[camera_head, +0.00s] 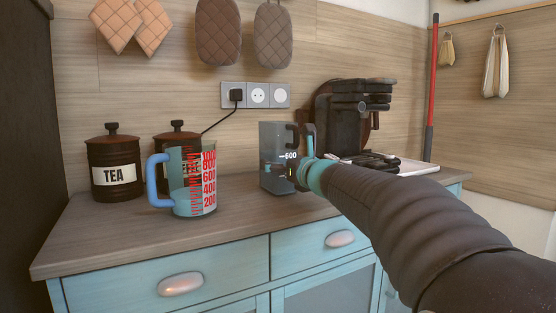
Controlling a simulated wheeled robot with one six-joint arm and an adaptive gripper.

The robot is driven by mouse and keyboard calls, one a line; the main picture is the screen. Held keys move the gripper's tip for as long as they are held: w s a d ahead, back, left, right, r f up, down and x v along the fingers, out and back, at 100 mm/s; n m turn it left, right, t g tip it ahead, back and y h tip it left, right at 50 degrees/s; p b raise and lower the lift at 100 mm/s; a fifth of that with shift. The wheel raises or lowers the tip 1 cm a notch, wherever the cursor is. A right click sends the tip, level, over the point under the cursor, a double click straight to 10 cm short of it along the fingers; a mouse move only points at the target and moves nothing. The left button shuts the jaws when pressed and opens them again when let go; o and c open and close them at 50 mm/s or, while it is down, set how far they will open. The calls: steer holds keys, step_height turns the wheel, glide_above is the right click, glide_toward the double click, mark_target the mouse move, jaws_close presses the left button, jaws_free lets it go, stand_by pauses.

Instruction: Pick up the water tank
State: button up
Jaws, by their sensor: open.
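The water tank (272,158), a grey see-through box marked 600, stands upright on the wooden counter. A dark handle shows at its upper right. My gripper (304,152) is at the tank's right side, close to the handle, with its jaws open. The other finger is hard to make out, and I cannot tell whether the gripper touches the tank.
A measuring jug (190,184) with a blue handle stands left of the tank. Tea canister (113,160) and another canister (178,133) stand behind it. A dark coffee machine (350,115) is at the right. The counter (110,240) is clear at the front left.

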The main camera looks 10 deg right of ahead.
steer(key=shift+w+a, duration=0.15)
steer(key=shift+w, duration=0.15)
steer(key=c, duration=1.7)
steer(key=shift+r, duration=0.15)
steer(key=shift+c, duration=1)
